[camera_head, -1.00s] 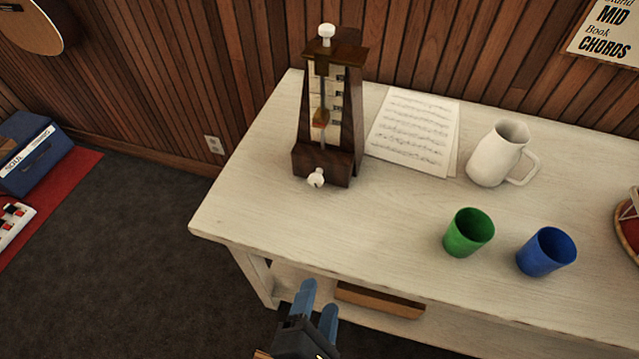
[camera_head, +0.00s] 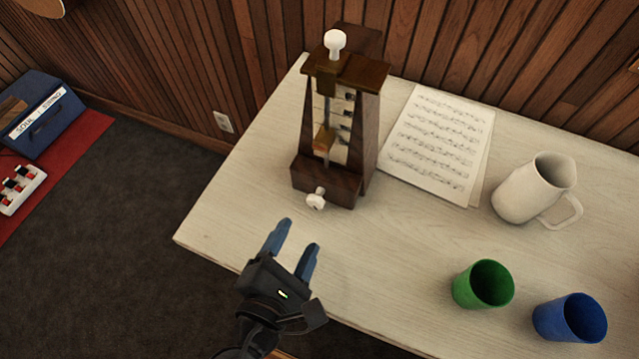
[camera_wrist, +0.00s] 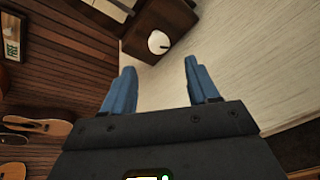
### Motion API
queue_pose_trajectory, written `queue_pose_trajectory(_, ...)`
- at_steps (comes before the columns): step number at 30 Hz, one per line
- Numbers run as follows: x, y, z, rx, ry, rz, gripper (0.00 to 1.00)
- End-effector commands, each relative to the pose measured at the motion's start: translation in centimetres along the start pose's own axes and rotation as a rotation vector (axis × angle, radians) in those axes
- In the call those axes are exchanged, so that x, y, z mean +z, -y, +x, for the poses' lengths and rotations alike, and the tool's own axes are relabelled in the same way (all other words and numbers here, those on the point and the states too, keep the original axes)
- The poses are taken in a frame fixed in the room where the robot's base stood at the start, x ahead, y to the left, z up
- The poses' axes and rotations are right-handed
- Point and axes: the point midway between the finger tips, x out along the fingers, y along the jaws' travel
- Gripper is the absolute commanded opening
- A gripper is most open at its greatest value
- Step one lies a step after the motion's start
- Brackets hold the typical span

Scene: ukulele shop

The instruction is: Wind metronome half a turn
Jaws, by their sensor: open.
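The metronome (camera_head: 337,130) is a dark wooden tapered box standing upright on the white table. A white winding key (camera_head: 316,198) sticks out low on its front, and a white knob (camera_head: 335,42) sits on its top. My gripper (camera_head: 297,234) has two blue fingers, open and empty, and is in front of the metronome, short of the key. In the wrist view the key (camera_wrist: 158,42) lies beyond the fingertips, roughly between them, with the metronome's dark base (camera_wrist: 165,18) behind it.
Sheet music (camera_head: 435,145) lies right of the metronome. A white mug (camera_head: 535,188), a green cup (camera_head: 483,284) and a blue cup (camera_head: 570,318) stand further right on the white table (camera_head: 400,250). The table's left edge is near my gripper. A wood wall rises behind.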

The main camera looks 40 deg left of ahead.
Motion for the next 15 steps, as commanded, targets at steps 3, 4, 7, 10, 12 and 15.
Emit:
queue_pose_trajectory(3,0.0,0.0,0.3,0.0,0.0,0.0,0.59)
queue_pose_trajectory(4,0.0,0.0,0.6,0.0,0.0,0.0,0.59)
queue_pose_trajectory(7,0.0,0.0,1.7,-0.001,0.001,-0.001,0.59)
queue_pose_trajectory(10,0.1,-0.1,3.3,-0.001,0.001,0.0,0.59)
queue_pose_trajectory(12,0.1,-0.1,4.4,-0.001,0.0,-0.001,0.59)
queue_pose_trajectory(15,0.0,-0.1,5.8,-0.001,0.0,-0.001,0.59)
